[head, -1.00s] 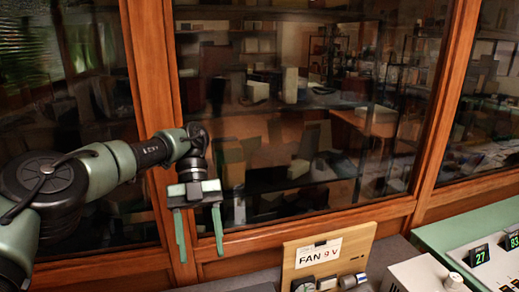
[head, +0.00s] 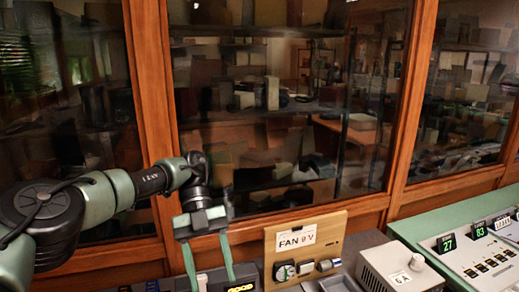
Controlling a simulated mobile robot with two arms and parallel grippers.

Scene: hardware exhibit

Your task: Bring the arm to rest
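My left arm (head: 112,193) comes in from the left, bent at the elbow, with its wrist in front of the wood-framed glass. My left gripper (head: 208,265) hangs down from it, with two green fingers spread apart and nothing between them. The fingertips are near the lower edge of the view, over or in front of the grey devices; their exact height above these is hard to tell. My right gripper is not in view.
A wooden board labelled FAN 9 V (head: 334,228) stands right of the gripper. A grey box with a knob (head: 385,262) and a green-edged panel with lit numbers 27 and 83 (head: 470,262) are further right. Glass panes in a wooden frame (head: 155,110) stand behind.

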